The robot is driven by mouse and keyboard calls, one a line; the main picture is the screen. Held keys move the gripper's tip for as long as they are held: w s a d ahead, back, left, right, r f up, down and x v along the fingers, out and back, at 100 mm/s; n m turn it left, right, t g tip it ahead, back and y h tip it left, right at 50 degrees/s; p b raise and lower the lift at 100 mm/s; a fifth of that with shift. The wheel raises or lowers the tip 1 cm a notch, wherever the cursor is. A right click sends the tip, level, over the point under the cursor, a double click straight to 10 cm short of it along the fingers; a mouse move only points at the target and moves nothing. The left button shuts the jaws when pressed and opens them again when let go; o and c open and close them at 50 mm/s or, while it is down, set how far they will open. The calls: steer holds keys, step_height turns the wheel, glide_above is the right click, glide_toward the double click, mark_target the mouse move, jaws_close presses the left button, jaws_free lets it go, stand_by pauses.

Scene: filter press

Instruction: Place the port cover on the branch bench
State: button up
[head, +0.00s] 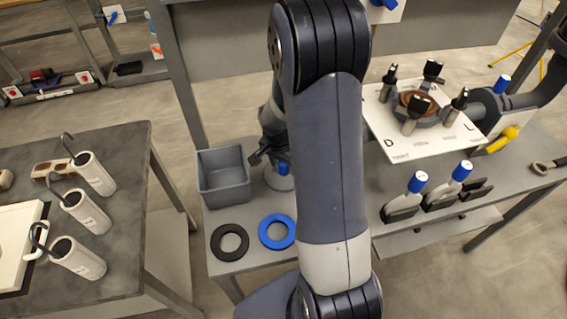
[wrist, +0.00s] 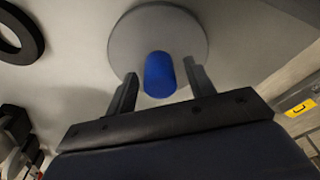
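The port cover is a round grey disc (wrist: 190,32) with an upright blue knob (wrist: 159,75). In the head view the disc (head: 280,182) appears to lie on the grey bench (head: 222,283), just right of the grey bin, partly hidden by my arm. My gripper (wrist: 162,84) is open, with one finger on each side of the blue knob and a visible gap on both sides. In the head view my gripper (head: 270,156) is dark, at the knob, and mostly hidden behind my arm.
A grey open bin (head: 223,178) stands left of the disc. A black ring (head: 230,257) and a blue ring (head: 262,232) lie in front. A flanged pipe end with clamps (head: 418,106) is on the right. A table with white cylinders (head: 79,258) stands left.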

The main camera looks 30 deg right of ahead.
mark_target(280, 177)
steer(key=shift+r, duration=0.6)
step_height(280, 177, up, 11)
steer(key=s+a, duration=0.1)
steer(key=shift+a, duration=0.25)
